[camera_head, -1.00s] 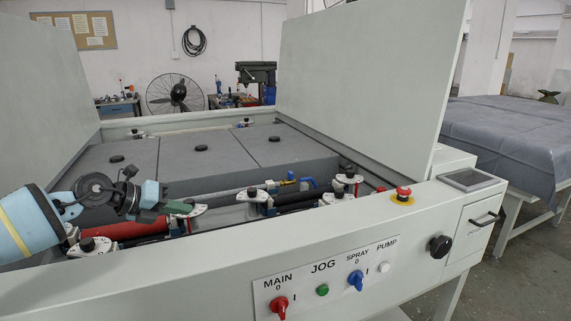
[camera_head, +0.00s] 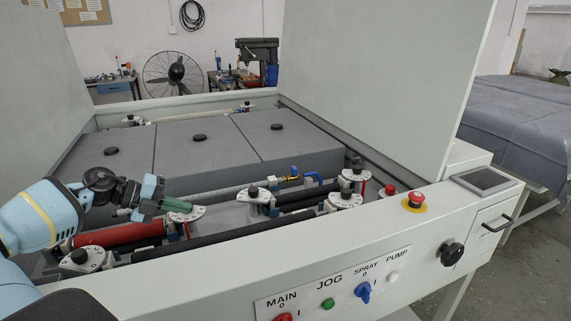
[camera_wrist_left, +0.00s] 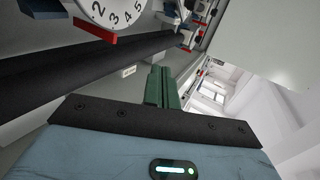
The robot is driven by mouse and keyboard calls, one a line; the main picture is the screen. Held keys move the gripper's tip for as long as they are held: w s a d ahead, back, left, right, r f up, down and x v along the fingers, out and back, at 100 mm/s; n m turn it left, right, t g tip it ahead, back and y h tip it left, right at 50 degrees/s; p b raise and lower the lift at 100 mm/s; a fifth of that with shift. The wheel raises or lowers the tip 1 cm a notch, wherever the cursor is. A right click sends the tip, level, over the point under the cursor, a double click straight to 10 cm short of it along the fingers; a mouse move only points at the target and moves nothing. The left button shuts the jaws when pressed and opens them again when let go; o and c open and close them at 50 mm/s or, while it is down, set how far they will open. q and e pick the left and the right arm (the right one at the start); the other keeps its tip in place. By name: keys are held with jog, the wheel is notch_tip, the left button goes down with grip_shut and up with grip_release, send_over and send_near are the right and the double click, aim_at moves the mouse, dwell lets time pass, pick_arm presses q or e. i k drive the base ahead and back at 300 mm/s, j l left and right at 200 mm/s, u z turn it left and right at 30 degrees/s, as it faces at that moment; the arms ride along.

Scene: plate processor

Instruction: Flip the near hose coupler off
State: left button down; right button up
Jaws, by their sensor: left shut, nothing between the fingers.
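A brass fitting (camera_head: 291,177) with a blue lever (camera_head: 314,177) sits at the end of a pale pipe, along the front edge of the grey bed; it looks like a hose coupler. Whether it is the near one I cannot tell. My left gripper (camera_head: 178,205) is shut and empty, with green fingers. It is left of the fitting and well apart from it, above the red roller and beside a white dial. In the left wrist view the shut fingers (camera_wrist_left: 158,87) point past a black roller. The fitting cannot be made out there. My right gripper is not in view.
A red roller (camera_head: 120,233) and a black roller (camera_head: 225,236) lie between numbered dials (camera_head: 84,260). Another dial (camera_head: 344,200) stands at the right. The front panel carries switches, an emergency stop (camera_head: 416,198) and a black knob (camera_head: 452,253). Tall raised covers flank the bed.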

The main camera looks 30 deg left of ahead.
aim_at(295, 177)
jog(key=i, duration=0.95)
